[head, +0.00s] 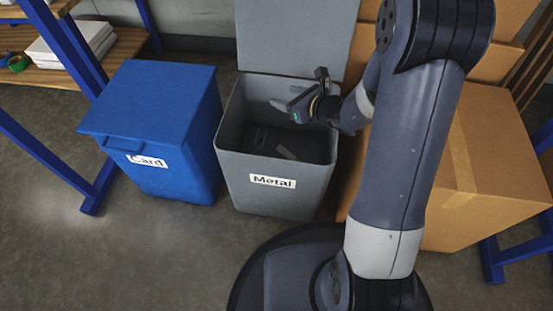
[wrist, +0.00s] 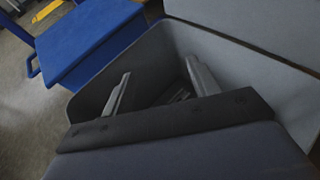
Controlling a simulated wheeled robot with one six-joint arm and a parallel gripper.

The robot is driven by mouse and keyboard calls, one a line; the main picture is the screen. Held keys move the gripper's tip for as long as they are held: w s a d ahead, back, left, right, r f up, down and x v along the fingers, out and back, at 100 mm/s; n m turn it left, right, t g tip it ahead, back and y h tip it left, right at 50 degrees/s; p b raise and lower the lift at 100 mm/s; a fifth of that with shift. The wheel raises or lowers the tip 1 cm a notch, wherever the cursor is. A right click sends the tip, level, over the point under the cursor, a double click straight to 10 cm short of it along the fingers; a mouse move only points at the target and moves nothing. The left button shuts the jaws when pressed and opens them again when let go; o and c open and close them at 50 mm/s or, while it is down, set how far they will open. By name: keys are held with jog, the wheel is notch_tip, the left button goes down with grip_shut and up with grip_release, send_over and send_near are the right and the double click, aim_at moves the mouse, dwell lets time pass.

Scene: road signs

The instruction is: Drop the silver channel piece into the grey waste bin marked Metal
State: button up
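The grey waste bin (head: 272,182) marked Metal stands in the middle of the head view with its lid raised behind it. My gripper (head: 284,102) is over the bin's mouth. In the wrist view my gripper (wrist: 157,70) has its two fingers spread apart with nothing between them, above the bin's inside (wrist: 150,45). A small grey strip (head: 287,153) lies on the bin's dark floor; it may be the silver channel piece, but I cannot tell for sure. A dark piece (head: 260,137) lies near it.
A blue bin (head: 165,130) marked Card, lid shut, stands just left of the grey bin. Cardboard boxes (head: 490,165) are stacked to the right. A blue-framed shelf (head: 70,40) is at the left. The floor in front at left is clear.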

jog(key=shift+o, duration=0.3)
jog(key=p+v, duration=0.3)
jog(key=v, duration=0.7)
jog(key=shift+s+d, duration=0.2)
jog(key=shift+s, duration=0.15)
jog(key=shift+w, duration=0.1)
jog(key=b+x, duration=0.3)
jog(key=x, duration=0.8)
notch_tip(320, 180, up, 6)
jog(key=p, duration=0.4)
jog(key=shift+d, duration=0.1)
